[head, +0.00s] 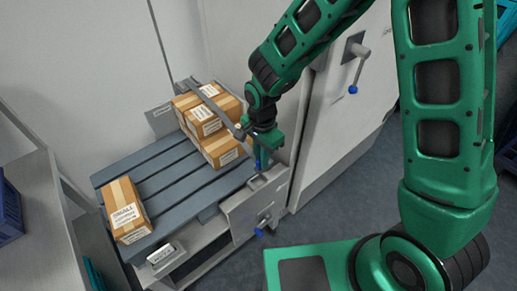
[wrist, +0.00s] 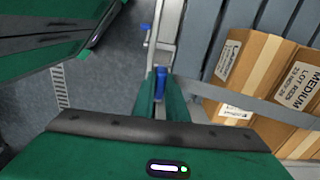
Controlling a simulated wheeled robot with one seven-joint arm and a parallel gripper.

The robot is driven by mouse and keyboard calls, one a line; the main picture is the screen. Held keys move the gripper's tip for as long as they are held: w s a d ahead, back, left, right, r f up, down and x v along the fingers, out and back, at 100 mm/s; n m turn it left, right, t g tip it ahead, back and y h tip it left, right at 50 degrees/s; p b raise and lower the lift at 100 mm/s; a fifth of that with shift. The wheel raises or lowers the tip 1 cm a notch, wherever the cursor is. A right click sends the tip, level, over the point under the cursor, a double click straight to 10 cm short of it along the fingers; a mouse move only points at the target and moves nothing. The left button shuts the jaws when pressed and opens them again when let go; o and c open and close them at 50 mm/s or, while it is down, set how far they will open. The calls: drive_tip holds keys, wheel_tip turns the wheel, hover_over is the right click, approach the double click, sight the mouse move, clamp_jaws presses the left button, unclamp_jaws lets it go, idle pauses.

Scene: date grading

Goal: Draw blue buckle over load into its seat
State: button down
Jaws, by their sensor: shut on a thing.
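The blue buckle (head: 257,164) is at the end of a grey strap (head: 220,112), held between the fingers of my gripper (head: 262,155). In the wrist view the buckle (wrist: 160,83) shows between my two green fingertips (wrist: 161,97). The strap (wrist: 240,97) runs from it across the cartons. The cartons (head: 218,145), brown and taped, are stacked at the far right end of the slatted deck. The buckle is just above a grey metal bracket (head: 258,184) on the deck's near side, which may hold its seat. Whether they touch cannot be told.
Another carton (head: 124,208) lies at the left end of the slatted deck (head: 165,175). A blue-tipped handle (head: 264,220) is on the near side panel. A grey cabinet (head: 345,120) with a lever stands right. Shelving (head: 40,200) stands left.

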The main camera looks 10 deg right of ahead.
drive_tip(key=shift+a, duration=0.3)
drive_tip(key=shift+f, duration=4.25)
drive_tip(key=shift+f, duration=0.15)
drive_tip(key=c, duration=1.7)
unclamp_jaws()
drive_tip(key=shift+w, duration=0.1)
drive_tip(key=shift+r, duration=0.35)
wheel_tip(320, 180, up, 10)
